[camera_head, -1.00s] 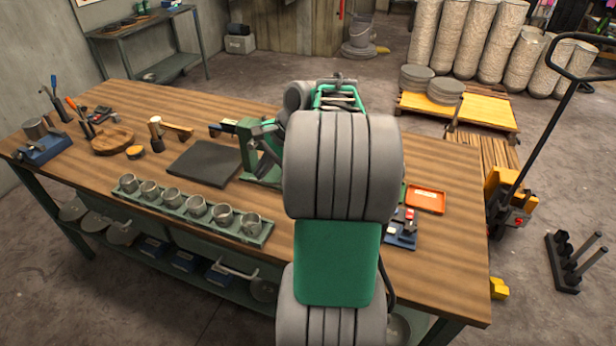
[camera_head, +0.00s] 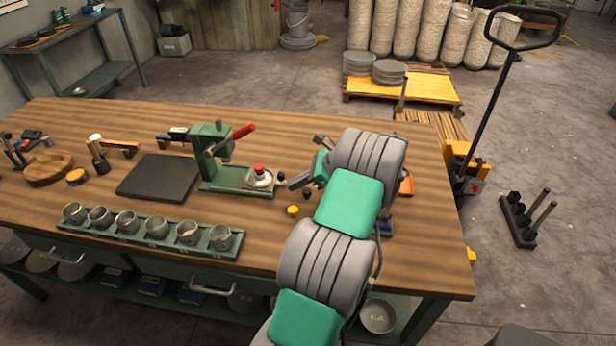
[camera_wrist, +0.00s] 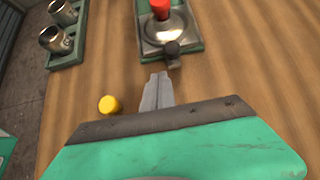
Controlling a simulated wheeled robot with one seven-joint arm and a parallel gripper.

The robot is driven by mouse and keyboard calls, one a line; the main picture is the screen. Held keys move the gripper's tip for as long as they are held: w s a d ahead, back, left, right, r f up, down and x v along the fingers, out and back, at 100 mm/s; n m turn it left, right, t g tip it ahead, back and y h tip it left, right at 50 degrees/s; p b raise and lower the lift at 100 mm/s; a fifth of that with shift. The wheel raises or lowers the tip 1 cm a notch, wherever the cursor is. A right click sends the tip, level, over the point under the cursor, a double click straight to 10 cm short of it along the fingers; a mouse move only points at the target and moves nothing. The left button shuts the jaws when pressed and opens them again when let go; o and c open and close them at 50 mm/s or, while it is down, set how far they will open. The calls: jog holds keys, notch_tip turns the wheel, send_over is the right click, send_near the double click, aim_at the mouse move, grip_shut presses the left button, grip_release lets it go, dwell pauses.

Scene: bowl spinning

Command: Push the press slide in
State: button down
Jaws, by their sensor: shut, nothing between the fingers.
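The green press (camera_head: 209,150) with a red lever stands on the bench, its base running out to the right. A round metal piece with a red knob (camera_head: 259,170) sits on the slide at the base's right end, out to the right of the press column. A dark end knob (camera_head: 281,177) sticks out there, and it also shows in the wrist view (camera_wrist: 171,48). My gripper (camera_head: 291,183) is shut and empty, low over the bench just right of that knob. In the wrist view its fingertips (camera_wrist: 158,78) point at the knob; I cannot tell whether they touch.
A yellow cap (camera_head: 293,210) lies near my gripper, also in the wrist view (camera_wrist: 109,105). A green rack of metal cups (camera_head: 150,240) stands in front. A dark slab (camera_head: 158,178) lies left of the press. Bench in front of the press is clear.

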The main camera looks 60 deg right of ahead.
aim_at(273, 188)
jog(key=w, duration=0.1)
jog(key=w+a, duration=0.1)
jog(key=w, duration=0.2)
jog(key=shift+a+f+p, duration=0.1)
jog(key=shift+a+p, duration=0.3)
